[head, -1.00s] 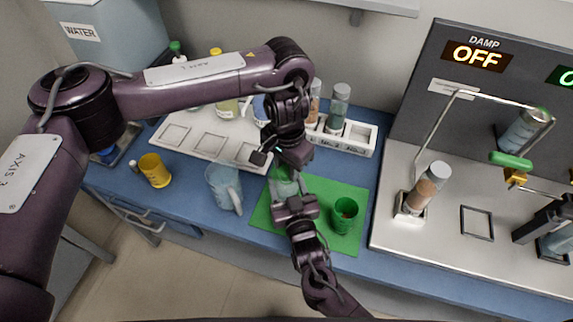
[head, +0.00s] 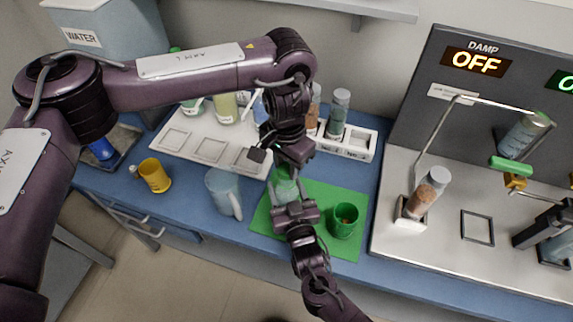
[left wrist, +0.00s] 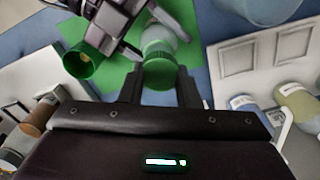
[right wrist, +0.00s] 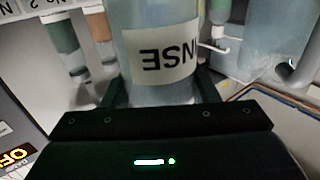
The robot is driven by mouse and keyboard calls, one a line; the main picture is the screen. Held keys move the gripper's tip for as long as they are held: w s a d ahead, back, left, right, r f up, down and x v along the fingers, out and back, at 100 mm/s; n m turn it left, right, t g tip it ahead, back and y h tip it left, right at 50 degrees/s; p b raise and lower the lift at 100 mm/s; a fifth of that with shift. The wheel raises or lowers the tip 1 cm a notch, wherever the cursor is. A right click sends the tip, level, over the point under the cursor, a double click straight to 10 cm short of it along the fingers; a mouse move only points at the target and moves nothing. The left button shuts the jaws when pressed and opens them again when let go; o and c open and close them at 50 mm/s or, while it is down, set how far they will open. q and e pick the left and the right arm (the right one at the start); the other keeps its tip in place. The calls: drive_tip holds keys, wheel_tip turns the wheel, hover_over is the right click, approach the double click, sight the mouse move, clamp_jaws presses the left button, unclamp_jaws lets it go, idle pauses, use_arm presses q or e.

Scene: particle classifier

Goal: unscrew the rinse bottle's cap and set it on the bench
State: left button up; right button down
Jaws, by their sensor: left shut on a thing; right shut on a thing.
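The rinse bottle (head: 286,190) stands on the green mat (head: 265,222), mostly hidden between my two grippers. In the right wrist view its translucent body (right wrist: 160,50) shows an upside-down label ending in "NSE". My right gripper (head: 290,203) is shut around this body. The green cap (left wrist: 160,73) shows in the left wrist view between the fingers of my left gripper (left wrist: 160,90), which is shut on it from above. In the head view my left gripper (head: 289,166) is just over the bottle. I cannot tell whether the cap is still threaded on the neck.
A green cup (head: 345,220) stands on the mat's right part. A clear beaker (head: 223,190) and a yellow cup (head: 153,175) stand to the left. A white tray (head: 178,152) and a vial rack (head: 358,143) are behind. Bare blue bench (head: 188,205) shows between yellow cup and beaker.

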sight(286, 169)
use_arm(q)
drive_tip(key=shift+o, duration=0.5)
wheel_tip(286, 169, up, 3)
drive_tip(key=shift+r, duration=0.2)
use_arm(e)
drive_tip(key=shift+r, duration=0.1)
drive_tip(key=c, duration=0.6)
unclamp_jaws()
drive_tip(key=shift+o, duration=0.7)
drive_tip(key=shift+s, duration=0.15)
